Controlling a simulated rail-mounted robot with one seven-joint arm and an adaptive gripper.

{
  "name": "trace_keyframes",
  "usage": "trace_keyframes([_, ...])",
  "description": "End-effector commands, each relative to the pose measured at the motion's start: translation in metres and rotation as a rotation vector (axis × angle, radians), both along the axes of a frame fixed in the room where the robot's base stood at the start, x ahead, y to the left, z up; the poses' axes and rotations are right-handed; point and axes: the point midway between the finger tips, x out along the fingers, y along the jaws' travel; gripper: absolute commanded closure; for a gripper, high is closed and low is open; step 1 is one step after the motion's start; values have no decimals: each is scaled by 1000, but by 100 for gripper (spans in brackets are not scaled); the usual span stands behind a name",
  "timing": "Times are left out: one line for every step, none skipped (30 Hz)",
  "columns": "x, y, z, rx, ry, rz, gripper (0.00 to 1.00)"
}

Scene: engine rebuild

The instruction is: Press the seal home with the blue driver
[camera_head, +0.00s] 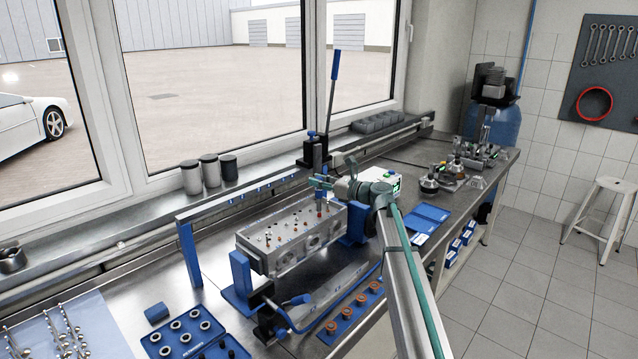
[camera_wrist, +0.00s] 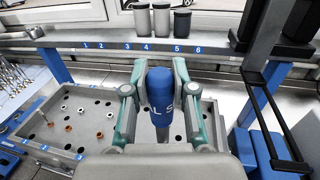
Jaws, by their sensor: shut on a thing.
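My gripper (camera_wrist: 160,72) is shut on the blue driver (camera_wrist: 161,95), which shows as a blue grip with white lettering between the fingers in the wrist view. In the head view my gripper (camera_head: 322,184) is above the right part of the grey cylinder head (camera_head: 283,262), whose top also shows in the wrist view (camera_wrist: 40,112). Several orange seals show on the top face, one (camera_head: 319,213) just below my gripper and another on the left side in the wrist view (camera_wrist: 68,128). The driver's lower end is hidden in the wrist view; I cannot tell whether it touches a seal.
A numbered rail (camera_head: 240,194) on blue posts stands behind the head. A press with a long blue-handled lever (camera_head: 334,68) is close behind my gripper. Several orange rings (camera_head: 346,313) lie on a blue strip in front. A blue tray (camera_head: 238,347) holds metal rings at front left.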

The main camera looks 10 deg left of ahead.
Motion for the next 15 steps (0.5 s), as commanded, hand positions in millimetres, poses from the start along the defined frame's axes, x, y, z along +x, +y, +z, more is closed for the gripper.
trace_keyframes([0,0,5,1,0,0,100])
trace_keyframes([0,0,6,1,0,0,100])
trace_keyframes([0,0,8,1,0,0,100])
trace_keyframes([0,0,10,1,0,0,100])
trace_keyframes([0,0,11,1,0,0,100])
trace_keyframes([0,0,13,1,0,0,100])
trace_keyframes([0,0,14,1,0,0,100])
trace_keyframes([0,0,16,1,0,0,100])
trace_keyframes([0,0,18,1,0,0,100])
trace_keyframes([0,0,19,1,0,0,100])
trace_keyframes([0,0,20,0,-1,0,100])
trace_keyframes([0,0,22,0,-1,0,100])
trace_keyframes([0,0,24,0,-1,0,100])
trace_keyframes([0,0,25,0,-1,0,100])
trace_keyframes([0,0,27,1,-2,0,100])
